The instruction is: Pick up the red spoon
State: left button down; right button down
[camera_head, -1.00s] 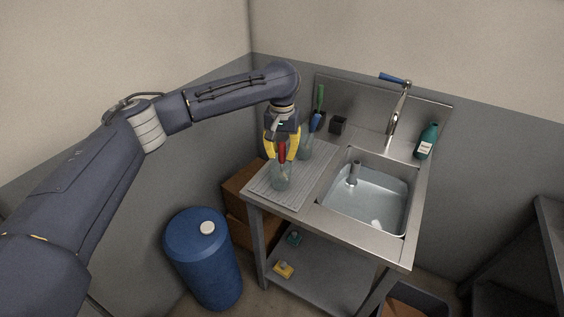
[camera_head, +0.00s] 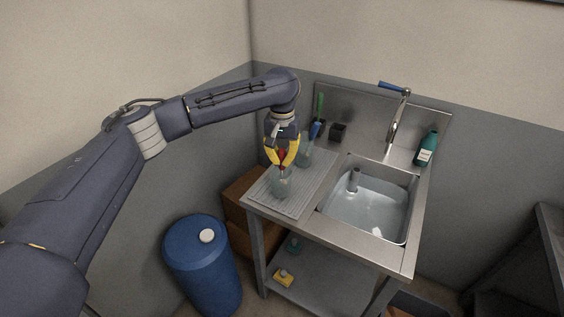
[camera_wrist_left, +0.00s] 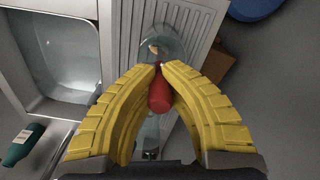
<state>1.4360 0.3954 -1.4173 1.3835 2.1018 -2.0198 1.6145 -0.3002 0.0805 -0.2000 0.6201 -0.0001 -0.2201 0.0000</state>
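The red spoon (camera_head: 282,154) stands in a clear glass jar (camera_head: 281,187) on the ribbed drainboard, with its handle up. My left gripper (camera_head: 281,165) is over the jar, its yellow fingers drawn together around the red handle. In the left wrist view the two fingertips (camera_wrist_left: 161,66) meet at the spoon (camera_wrist_left: 159,95), and the handle sticks up between the fingers. The glass jar (camera_wrist_left: 168,42) lies just beyond the fingertips there. The spoon's lower end is hard to make out through the glass. My right gripper is in neither view.
A second glass jar (camera_head: 305,155) with a blue-handled tool (camera_head: 315,129) stands close behind. A green brush (camera_head: 320,104), a dark cup (camera_head: 338,132), the tap (camera_head: 398,115) and a green bottle (camera_head: 427,148) are along the back. The water-filled sink (camera_head: 366,205) is to the right.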

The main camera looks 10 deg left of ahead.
pick_arm(q)
notch_tip(320, 180, up, 20)
jog(key=shift+f, duration=0.2)
dwell(0.4)
dwell(0.6)
